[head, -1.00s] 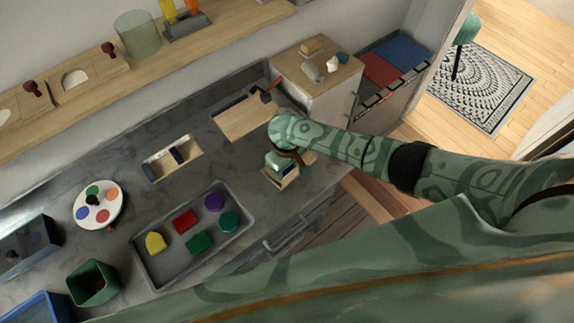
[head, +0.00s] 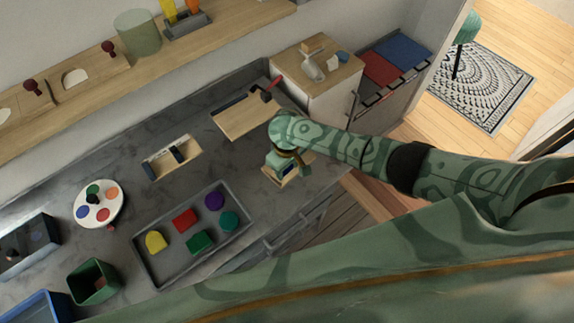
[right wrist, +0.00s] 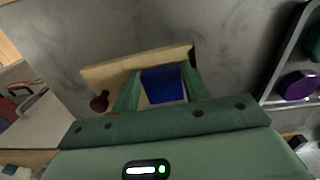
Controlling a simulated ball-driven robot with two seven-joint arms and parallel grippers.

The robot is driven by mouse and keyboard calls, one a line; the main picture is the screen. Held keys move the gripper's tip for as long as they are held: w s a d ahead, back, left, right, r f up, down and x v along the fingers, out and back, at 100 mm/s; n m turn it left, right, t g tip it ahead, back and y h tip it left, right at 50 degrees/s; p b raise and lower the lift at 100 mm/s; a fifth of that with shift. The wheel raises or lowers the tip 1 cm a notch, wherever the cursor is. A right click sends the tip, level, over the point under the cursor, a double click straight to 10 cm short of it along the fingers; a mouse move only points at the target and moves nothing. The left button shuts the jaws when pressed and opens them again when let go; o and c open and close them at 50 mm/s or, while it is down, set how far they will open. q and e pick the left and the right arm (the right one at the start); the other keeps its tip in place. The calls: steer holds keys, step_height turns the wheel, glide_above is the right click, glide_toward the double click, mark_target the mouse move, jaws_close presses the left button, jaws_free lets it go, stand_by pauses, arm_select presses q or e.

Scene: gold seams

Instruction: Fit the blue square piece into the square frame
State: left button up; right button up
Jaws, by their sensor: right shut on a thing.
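My right gripper (head: 286,169) is over the front of the grey counter, pointing down at a light wooden board (head: 301,165). In the right wrist view the gripper (right wrist: 161,72) is shut on the blue square piece (right wrist: 164,87), which sits between its two green fingers. The wooden board (right wrist: 103,73) shows behind and around the piece, with a dark red knob at its left. The fingers and the piece hide the middle of the board, so I cannot tell whether the piece is in the opening or above it. My left gripper is not in view.
A grey tray (head: 150,268) with several coloured pieces lies to the left. A wooden tray (head: 240,118) with a red-handled tool is behind the gripper, and a small wooden box (head: 190,150) lies left of it. The counter between them is clear.

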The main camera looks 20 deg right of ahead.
steer(key=shift+f, duration=0.15)
steer(key=o, duration=1.1)
step_height(320, 180, up, 7)
steer(key=p, duration=0.8)
stand_by(0.5)
